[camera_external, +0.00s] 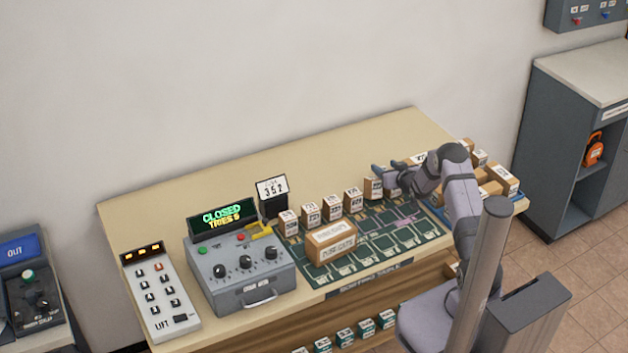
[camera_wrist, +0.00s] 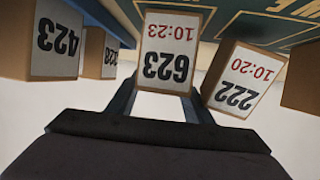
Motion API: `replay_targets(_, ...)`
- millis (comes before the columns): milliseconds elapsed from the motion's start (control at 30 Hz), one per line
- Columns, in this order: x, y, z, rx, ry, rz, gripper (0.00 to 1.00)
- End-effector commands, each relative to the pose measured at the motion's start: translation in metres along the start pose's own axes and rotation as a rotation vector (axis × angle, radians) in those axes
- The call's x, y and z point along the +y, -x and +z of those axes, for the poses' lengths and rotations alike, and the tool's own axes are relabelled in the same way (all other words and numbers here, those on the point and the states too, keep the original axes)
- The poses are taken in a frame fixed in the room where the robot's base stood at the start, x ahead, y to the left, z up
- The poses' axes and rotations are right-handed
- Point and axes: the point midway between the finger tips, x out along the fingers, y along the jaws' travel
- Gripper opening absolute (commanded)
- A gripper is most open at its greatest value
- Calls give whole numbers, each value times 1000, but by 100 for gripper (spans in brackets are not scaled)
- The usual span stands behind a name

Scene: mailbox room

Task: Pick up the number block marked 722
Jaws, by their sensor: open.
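Several small brown number blocks with white labels stand in a row along the back of the green board (camera_external: 405,243). In the wrist view the labels are upside down. One block (camera_wrist: 163,62) reads 623 and sits between my fingers. The block to its right (camera_wrist: 240,83) appears to read 222, tilted in view; I cannot rule out 722. A block at left (camera_wrist: 58,45) reads 423. I cannot clearly make out any label as 722. My gripper (camera_external: 380,178) is open at the right end of the row, with its fingers around the 623 block; contact is unclear.
A larger labelled brown box (camera_external: 331,242) sits on the board in front of the row. A grey control box (camera_external: 240,272) with a CLOSED display and a keypad panel (camera_external: 160,295) stand at left. More brown boxes (camera_external: 492,189) crowd the right end. The table's back left is clear.

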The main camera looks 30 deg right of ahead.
Motion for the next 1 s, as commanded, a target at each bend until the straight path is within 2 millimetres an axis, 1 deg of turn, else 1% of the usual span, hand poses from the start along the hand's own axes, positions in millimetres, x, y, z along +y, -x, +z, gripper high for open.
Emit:
replay_targets(33,-3,-1,19,-38,5,-5,48)
replay_targets(367,-3,-4,21,-39,7,-5,48)
replay_targets(400,-3,-4,21,-39,7,-5,37)
replay_targets(467,-3,-4,21,-39,7,-5,23)
replay_targets(500,-3,-4,21,-39,6,-5,13)
replay_targets(533,-3,-4,21,-39,6,-5,6)
replay_targets(867,-4,-4,20,-38,3,-6,5)
replay_targets(1000,-4,-4,16,-37,3,-6,5)
